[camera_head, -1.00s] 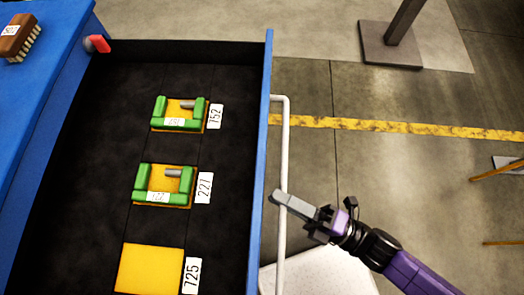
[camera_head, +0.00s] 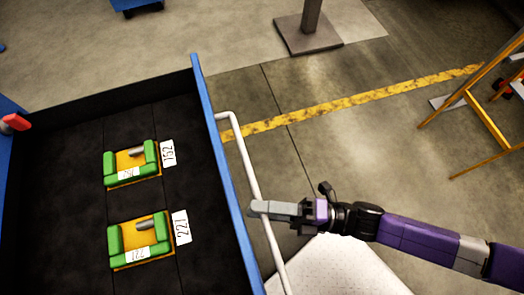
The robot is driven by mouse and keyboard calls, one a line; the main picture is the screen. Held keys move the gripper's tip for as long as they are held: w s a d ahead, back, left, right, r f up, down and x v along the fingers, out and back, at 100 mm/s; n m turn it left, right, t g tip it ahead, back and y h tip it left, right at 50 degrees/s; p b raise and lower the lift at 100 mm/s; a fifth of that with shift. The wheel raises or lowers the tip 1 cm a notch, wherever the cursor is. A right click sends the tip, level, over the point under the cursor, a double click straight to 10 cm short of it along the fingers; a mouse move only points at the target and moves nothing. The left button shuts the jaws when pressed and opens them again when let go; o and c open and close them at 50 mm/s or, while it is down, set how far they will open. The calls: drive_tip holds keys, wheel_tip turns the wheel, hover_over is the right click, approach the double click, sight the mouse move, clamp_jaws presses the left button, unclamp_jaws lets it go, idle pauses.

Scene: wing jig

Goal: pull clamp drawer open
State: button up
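The clamp drawer (camera_head: 60,235) stands pulled well out, with a dark lining and a blue front panel (camera_head: 222,160). A white bar handle (camera_head: 240,150) runs along the outside of that panel. My gripper (camera_head: 262,208) reaches in from the right, its grey fingers crossing the handle about midway. It appears shut on the bar; the underside of the grip is hidden. Two green and yellow clamps lie inside, one (camera_head: 112,165) beside a label that seems to read 152 or 752, the other (camera_head: 114,240) beside label 227 (camera_head: 180,227).
A red knob (camera_head: 15,123) is at the drawer's far left. A white platform (camera_head: 340,270) lies below my arm. A grey post base (camera_head: 308,33) stands beyond, and orange frames (camera_head: 490,120) stand at right. The floor between is open, with a yellow line (camera_head: 350,103).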

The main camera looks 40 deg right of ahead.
drive_tip(key=b+v, duration=0.2)
drive_tip(key=v, duration=0.6)
drive_tip(key=shift+w+a, duration=0.1)
idle(0.4)
drive_tip(key=s+d+r+m+h, duration=0.1)
drive_tip(key=d+r+m+h, duration=0.1)
drive_tip(key=m+h, duration=0.5)
drive_tip(key=s+d+r+m+h, duration=0.1)
drive_tip(key=r+m+h, duration=0.4)
drive_tip(key=m, duration=1.4)
drive_tip(key=shift+d+t+h, duration=0.3)
drive_tip(key=shift+d+h, duration=0.5)
drive_tip(key=shift+h, duration=0.3)
